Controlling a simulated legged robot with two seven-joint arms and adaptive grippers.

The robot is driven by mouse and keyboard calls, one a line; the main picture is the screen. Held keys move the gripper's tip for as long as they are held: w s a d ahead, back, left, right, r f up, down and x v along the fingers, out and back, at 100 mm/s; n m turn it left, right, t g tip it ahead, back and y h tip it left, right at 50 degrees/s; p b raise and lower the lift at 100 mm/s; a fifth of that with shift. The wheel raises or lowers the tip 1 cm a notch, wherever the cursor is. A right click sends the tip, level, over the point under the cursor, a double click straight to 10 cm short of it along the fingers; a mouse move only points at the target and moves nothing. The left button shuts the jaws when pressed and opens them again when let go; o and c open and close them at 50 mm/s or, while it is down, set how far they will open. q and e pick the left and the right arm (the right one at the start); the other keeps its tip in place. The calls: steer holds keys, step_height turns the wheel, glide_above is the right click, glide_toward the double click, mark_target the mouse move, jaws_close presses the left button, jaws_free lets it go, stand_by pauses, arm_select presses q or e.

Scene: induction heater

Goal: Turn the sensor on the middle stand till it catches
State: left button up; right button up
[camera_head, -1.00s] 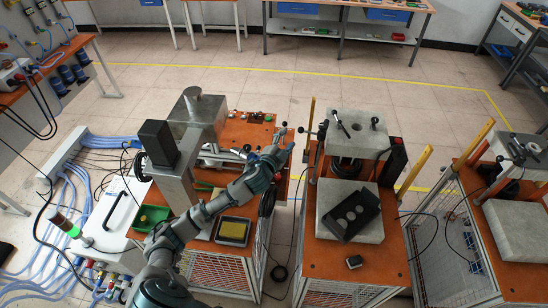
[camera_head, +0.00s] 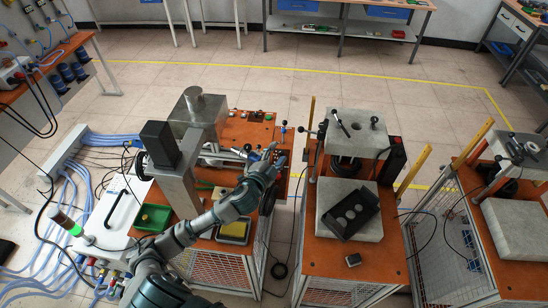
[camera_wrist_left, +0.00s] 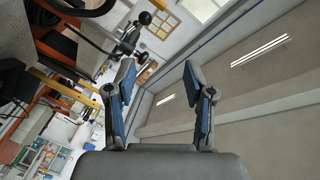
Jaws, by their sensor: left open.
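My left gripper (camera_head: 277,154) is open and empty in the head view, at the right edge of the left machine's orange top. It is left of the middle stand (camera_head: 325,263), with a visible gap between them. In the left wrist view the two blue-padded fingers (camera_wrist_left: 158,82) are apart with nothing between them. The middle stand has an orange top, a grey upper block (camera_head: 357,140) with black handles and a thin rod with a dark knob (camera_head: 302,129) at its left side. I cannot tell for sure which part is the sensor. My right gripper is not in view.
The left machine has a grey metal column (camera_head: 178,190), a green tray (camera_head: 153,218) and a yellow pad (camera_head: 233,230). A black plate with holes (camera_head: 351,212) lies on the middle stand's lower block. A similar stand (camera_head: 520,225) is at right. Floor behind is clear.

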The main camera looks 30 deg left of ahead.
arm_select(q)
steer(key=shift+s+a, duration=0.1)
steer(key=shift+s, duration=0.85)
steer(key=shift+c, duration=0.2)
